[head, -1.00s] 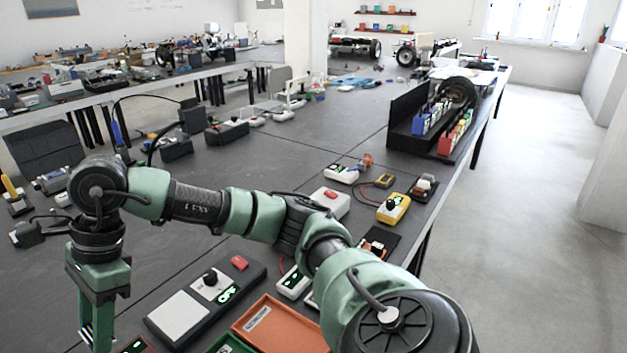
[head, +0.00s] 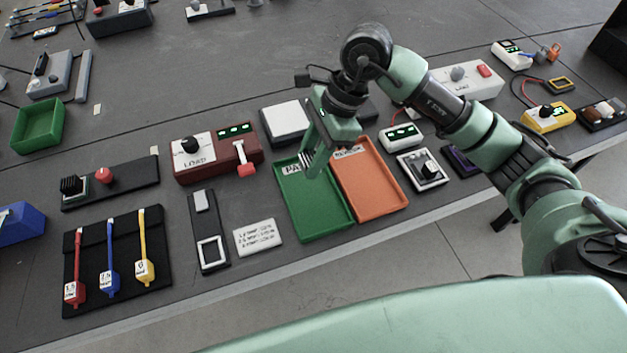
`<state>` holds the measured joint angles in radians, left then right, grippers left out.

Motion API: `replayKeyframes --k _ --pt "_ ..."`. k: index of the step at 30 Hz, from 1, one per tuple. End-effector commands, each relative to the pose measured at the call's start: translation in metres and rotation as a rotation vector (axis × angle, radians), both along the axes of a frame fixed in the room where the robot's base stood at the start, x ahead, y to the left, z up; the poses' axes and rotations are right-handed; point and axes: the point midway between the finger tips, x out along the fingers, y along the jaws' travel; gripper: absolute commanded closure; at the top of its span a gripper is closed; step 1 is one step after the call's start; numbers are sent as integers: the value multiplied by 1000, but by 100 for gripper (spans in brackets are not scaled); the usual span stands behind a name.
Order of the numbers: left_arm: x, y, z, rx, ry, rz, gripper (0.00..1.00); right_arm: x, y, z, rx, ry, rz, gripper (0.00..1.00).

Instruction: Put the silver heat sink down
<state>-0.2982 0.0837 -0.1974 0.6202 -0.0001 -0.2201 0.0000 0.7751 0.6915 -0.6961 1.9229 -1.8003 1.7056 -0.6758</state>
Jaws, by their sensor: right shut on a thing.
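My right gripper (head: 311,164) hangs from the upper right with its jaws pointing down over the back part of the green tray (head: 322,219). It is shut on a small pale, ridged piece, the silver heat sink (head: 306,158), mostly hidden by the fingers. I cannot tell whether the piece touches the tray floor. The rest of the green tray looks empty. Its label starts with "PA"; the gripper covers the rest. My left gripper is not in view.
An orange tray (head: 384,187), empty, adjoins the green one on the right. A red-brown LOAD device (head: 216,154) stands to the left, a white-topped scale (head: 286,122) behind. A white text card (head: 257,237) and black fixture (head: 208,252) lie left. The table's front edge is close.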

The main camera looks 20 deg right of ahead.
Motion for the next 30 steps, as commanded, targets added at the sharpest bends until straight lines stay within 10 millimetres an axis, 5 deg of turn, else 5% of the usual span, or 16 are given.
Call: replayKeyframes --k 6,19,30 --pt "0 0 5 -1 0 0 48 -1 0 -42 1 3 0 100" --pt "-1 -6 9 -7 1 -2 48 -1 1 -88 1 4 0 100" --pt "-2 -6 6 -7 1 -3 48 0 0 -96 0 -1 1 100"
